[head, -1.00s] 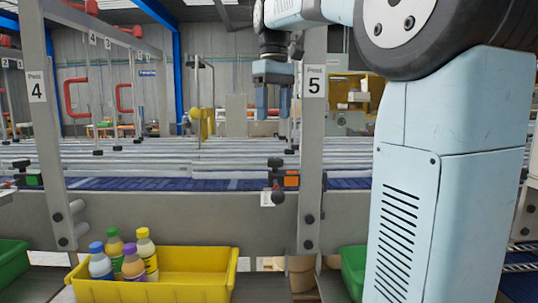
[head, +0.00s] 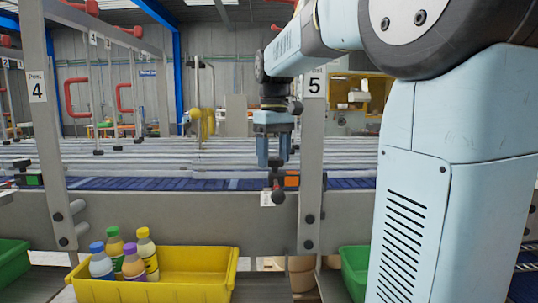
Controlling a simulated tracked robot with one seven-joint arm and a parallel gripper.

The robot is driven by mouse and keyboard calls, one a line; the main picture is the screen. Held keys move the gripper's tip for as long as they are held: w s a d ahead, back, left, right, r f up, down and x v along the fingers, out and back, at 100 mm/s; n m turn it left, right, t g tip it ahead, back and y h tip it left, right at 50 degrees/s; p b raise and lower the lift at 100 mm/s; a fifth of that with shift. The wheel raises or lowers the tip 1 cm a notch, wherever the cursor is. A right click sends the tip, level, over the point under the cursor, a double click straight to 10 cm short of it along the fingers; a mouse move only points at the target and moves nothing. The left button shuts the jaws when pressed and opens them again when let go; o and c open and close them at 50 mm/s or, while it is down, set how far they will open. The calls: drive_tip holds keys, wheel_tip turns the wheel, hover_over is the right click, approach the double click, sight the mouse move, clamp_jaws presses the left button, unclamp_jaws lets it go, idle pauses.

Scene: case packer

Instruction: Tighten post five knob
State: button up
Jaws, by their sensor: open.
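Post five (head: 312,135) is a grey upright with a white label reading 5, right of centre in the head view. A dark clamp with round black knobs (head: 278,197) sits at its left side, next to an orange block (head: 292,179), at about belt height. My gripper (head: 273,164) points down with its two blue fingers apart and empty. The fingertips are just above the clamp's upper part and partly hide it. I cannot tell whether they touch it.
Post four (head: 45,130) stands at the left with a similar clamp and green block (head: 33,180). A yellow bin (head: 190,290) with several bottles is in front, lower left. Green bins (head: 355,265) stand at either side. The roller conveyor (head: 160,160) runs behind.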

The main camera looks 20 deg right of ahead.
drive_tip(key=c, duration=1)
drive_tip(key=shift+a, duration=0.25)
drive_tip(key=shift+c, duration=0.3)
drive_tip(key=shift+d, duration=0.15)
